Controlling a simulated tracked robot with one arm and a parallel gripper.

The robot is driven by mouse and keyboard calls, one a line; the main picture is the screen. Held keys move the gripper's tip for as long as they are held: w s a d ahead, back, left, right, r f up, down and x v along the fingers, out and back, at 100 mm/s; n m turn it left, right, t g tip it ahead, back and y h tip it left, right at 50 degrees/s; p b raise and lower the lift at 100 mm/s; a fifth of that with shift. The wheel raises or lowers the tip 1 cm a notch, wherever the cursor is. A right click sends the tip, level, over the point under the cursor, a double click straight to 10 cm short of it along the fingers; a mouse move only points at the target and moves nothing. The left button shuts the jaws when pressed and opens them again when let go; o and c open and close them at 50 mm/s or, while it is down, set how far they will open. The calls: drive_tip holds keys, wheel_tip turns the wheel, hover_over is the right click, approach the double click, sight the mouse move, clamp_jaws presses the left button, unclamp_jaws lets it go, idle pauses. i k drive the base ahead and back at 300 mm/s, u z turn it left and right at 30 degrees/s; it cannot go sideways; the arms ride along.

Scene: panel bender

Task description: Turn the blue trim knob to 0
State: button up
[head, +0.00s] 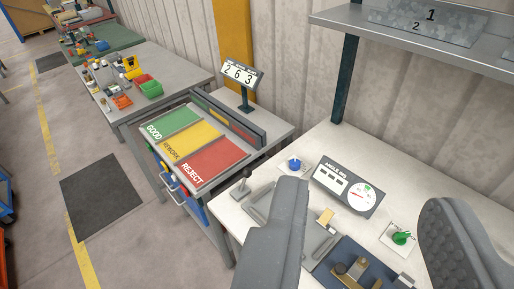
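The blue trim knob (295,163) sits on a small white plate on the white worktop, left of the angle gauge (348,188). Its pointer and scale are too small to read. The gauge has a round dial with a red needle and a green mark. My gripper (368,235) is open and empty in the foreground, its two grey fingers wide apart. The left finger's tip is below the blue knob in the picture and apart from it. A green knob (401,238) sits on another white plate, seen between the fingers near the right one.
A dark blue fixture (356,264) with brass parts and a small lever (240,184) stand on the worktop. A shelf (420,38) overhangs at the upper right. Left is a bench with green, yellow and red areas (212,163) and a number sign (239,75).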

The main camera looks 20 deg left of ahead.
sight(294, 164)
drive_tip(key=u, duration=0.3)
drive_tip(key=i, duration=1.15)
drive_tip(key=z, duration=0.25)
